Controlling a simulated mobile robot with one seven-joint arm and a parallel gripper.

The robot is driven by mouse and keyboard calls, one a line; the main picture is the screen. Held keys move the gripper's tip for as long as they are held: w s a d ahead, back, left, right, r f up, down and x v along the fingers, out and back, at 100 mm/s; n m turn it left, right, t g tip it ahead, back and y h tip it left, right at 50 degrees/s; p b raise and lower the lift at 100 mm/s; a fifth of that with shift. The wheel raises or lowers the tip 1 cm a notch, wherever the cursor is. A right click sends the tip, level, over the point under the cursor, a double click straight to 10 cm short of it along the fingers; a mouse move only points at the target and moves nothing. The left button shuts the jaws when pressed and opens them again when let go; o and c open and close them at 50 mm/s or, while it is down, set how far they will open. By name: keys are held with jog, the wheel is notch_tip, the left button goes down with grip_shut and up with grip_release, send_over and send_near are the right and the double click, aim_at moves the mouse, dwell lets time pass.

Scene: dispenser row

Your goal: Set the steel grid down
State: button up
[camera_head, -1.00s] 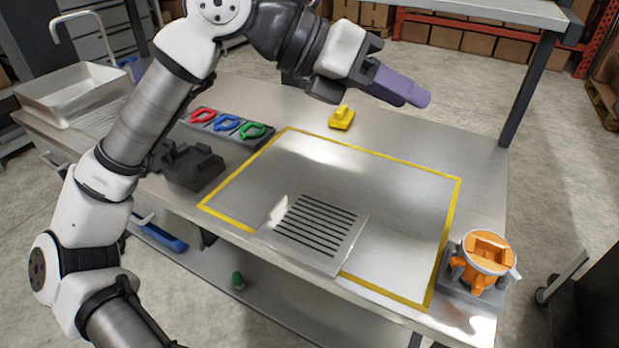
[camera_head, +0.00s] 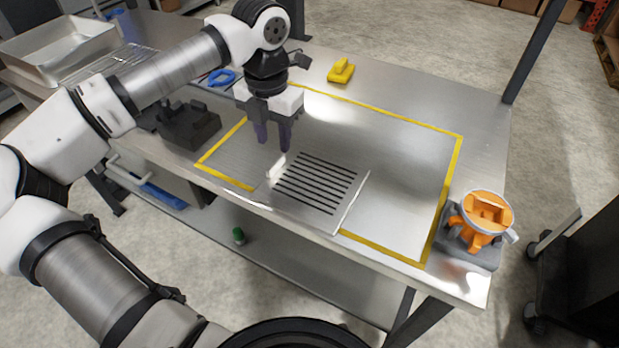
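The steel grid (camera_head: 316,184) is a flat metal plate with several dark parallel slots. It appears to lie flat at the table's front edge, across the front yellow line. A small pale upright tab (camera_head: 277,166) stands at its left side. My gripper (camera_head: 274,147) points down behind and left of the tab, with its two purple fingers apart and nothing between them. I see no contact with the grid; the fingertips' exact height above the table is hard to tell.
A yellow tape outline (camera_head: 385,116) marks mostly bare steel tabletop. An orange device (camera_head: 485,212) stands at the right corner. A yellow block (camera_head: 341,71) sits at the back, a black fixture (camera_head: 188,125) at the left, and a metal tray (camera_head: 55,50) at the far left.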

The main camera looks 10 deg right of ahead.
aim_at(276, 161)
jog(key=shift+s+f+p, duration=0.15)
jog(key=shift+f+p, duration=0.95)
jog(key=shift+f, duration=1.95)
jog(key=shift+a, duration=0.1)
grip_shut()
